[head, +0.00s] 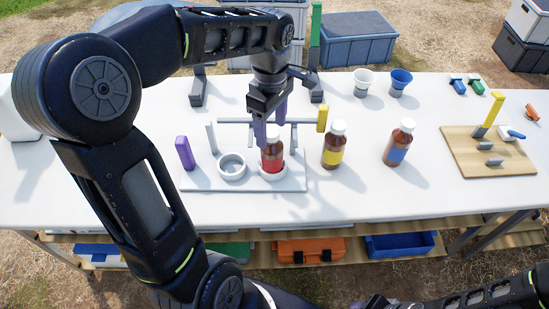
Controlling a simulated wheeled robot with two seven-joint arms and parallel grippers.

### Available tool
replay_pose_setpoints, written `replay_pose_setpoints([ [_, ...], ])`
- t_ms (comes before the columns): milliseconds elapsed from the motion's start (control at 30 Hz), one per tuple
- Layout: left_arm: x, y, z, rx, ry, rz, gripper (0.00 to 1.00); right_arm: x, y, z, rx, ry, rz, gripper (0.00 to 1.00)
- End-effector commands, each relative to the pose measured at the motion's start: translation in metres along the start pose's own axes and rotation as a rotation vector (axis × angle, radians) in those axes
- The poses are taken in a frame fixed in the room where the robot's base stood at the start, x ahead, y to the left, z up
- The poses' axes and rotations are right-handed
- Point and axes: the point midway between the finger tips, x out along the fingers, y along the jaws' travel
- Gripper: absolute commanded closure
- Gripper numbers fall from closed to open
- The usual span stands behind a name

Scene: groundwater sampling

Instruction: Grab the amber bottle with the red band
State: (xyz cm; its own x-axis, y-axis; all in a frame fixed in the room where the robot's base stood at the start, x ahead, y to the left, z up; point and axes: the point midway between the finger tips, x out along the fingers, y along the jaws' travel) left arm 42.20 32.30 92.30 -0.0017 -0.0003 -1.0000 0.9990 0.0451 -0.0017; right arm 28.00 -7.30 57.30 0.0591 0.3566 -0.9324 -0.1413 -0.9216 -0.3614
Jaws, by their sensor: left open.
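The amber bottle with the red band (272,157) stands upright in a round white holder on a light tray (213,182). It has a white cap, partly hidden by my gripper. My left gripper (268,134) points down over this bottle, its fingers open at the height of the cap. I cannot tell whether a finger touches the bottle. An amber bottle with a yellow band (333,145) and one with a blue band (398,143) stand to the right. My right arm enters at the bottom right; its fingertips are not clearly visible.
An empty round holder (232,168) and a purple upright piece (185,153) are left of the bottle. A bar with a yellow end (321,119) runs behind it. Two cups, white (363,80) and blue (400,80), stand farther back. A wooden board (470,160) lies at right.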

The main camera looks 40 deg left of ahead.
Motion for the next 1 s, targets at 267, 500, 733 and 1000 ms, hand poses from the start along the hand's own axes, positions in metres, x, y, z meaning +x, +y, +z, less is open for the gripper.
replay_pose_setpoints([
  [267, 0.000, 0.000, 0.000, 0.000, 0.000, 0.000, 0.36, -0.001, -0.001, 0.000, 0.000, 0.001, 0.000, 0.64],
  [500, 0.022, 0.000, 0.000, 0.001, -0.001, -0.002, 0.36, -0.001, 0.000, 0.000, 0.000, 0.001, 0.000, 0.64],
  [733, 0.025, 0.000, 0.000, 0.001, -0.001, 0.001, 0.36, -0.001, 0.000, 0.000, 0.000, 0.001, 0.000, 0.64],
  [1000, 0.037, 0.000, 0.000, 0.001, 0.000, -0.002, 0.36, -0.003, -0.001, 0.000, 0.000, 0.001, 0.000, 0.64],
])
